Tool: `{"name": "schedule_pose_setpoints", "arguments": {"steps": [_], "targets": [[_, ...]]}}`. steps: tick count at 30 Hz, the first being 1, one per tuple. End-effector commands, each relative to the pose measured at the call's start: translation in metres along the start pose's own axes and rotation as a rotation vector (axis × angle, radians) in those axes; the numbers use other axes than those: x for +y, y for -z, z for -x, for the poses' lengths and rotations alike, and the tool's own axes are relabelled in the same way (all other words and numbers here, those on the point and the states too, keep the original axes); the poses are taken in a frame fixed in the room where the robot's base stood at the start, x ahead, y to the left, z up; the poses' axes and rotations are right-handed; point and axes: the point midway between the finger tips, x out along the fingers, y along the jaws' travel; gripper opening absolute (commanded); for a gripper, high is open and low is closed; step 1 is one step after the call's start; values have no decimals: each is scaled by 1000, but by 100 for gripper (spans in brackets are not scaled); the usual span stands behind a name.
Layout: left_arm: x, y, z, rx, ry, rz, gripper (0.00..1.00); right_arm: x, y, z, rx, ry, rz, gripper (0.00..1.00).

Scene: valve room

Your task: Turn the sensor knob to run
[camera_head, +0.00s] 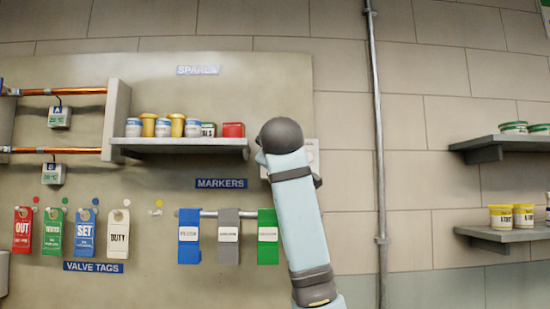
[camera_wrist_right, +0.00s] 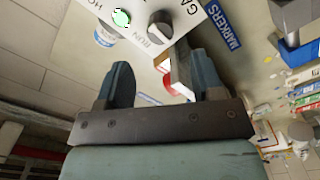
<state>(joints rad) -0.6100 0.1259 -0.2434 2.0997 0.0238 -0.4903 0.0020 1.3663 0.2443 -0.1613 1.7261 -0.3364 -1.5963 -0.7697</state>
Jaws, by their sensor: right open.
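A white panel box (camera_wrist_right: 192,17) shows at the top of the right wrist view. It carries a dark round knob (camera_wrist_right: 160,24) with a light pointer mark, a lit green lamp (camera_wrist_right: 122,17) and the word RUN beside the knob. My right gripper (camera_wrist_right: 152,58) is open, its two fingers apart and pointing toward the panel. The knob lies beyond the fingertips, not visibly touched. In the head view my right arm covers most of the panel (camera_head: 311,148), and the knob and gripper are hidden. My left gripper is not in view.
A spares shelf (camera_head: 180,145) with several small cans is left of my arm. Below hang a blue, a grey and a green marker (camera_head: 268,238) on a rail. A vertical pipe (camera_head: 378,150) and wall shelves (camera_head: 503,141) stand to the right.

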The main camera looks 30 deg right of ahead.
Motion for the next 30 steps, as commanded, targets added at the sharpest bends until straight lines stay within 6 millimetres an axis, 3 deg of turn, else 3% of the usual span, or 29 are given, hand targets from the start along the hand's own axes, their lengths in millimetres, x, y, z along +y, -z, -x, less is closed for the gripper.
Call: {"name": "schedule_pose_setpoints", "arguments": {"steps": [3,10,15,24,26,30], "targets": [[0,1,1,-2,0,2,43,0,0,-27,-3,2,1,61],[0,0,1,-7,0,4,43,0,0,-64,-1,1,0,61],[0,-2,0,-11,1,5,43,0,0,-76,0,0,0,61],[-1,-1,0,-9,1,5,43,0,0,-78,1,-1,-1,61],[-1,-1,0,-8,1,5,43,0,0,-78,1,-1,0,50],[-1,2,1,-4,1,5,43,0,0,-78,1,-1,0,17]]}}
